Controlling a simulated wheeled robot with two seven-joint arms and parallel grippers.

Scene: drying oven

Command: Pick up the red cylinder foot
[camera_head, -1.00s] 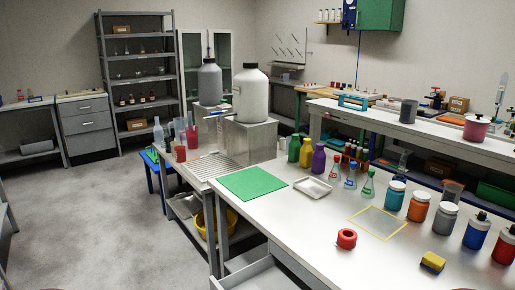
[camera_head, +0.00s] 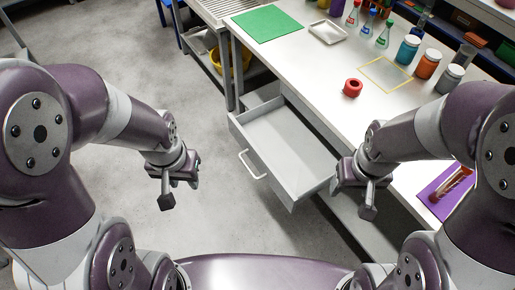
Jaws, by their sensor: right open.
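The red cylinder foot (camera_head: 352,88) is a short red ring with a dark hole in its top. It sits on the white bench top, left of the yellow outlined square (camera_head: 385,74). My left gripper (camera_head: 167,201) hangs over the floor, left of the open drawer, well away from the red foot. Its finger gap is not clear from this angle. My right gripper (camera_head: 368,211) is open and empty, in front of the bench near the drawer's right end, apart from the red foot and nearer to me.
An open, empty grey drawer (camera_head: 250,141) juts out from under the bench. Several jars stand behind the yellow outline, including an orange one (camera_head: 428,64). A purple mat (camera_head: 436,200) holds reddish tubes at right. A white tray (camera_head: 327,33) and green mat (camera_head: 268,24) lie further back.

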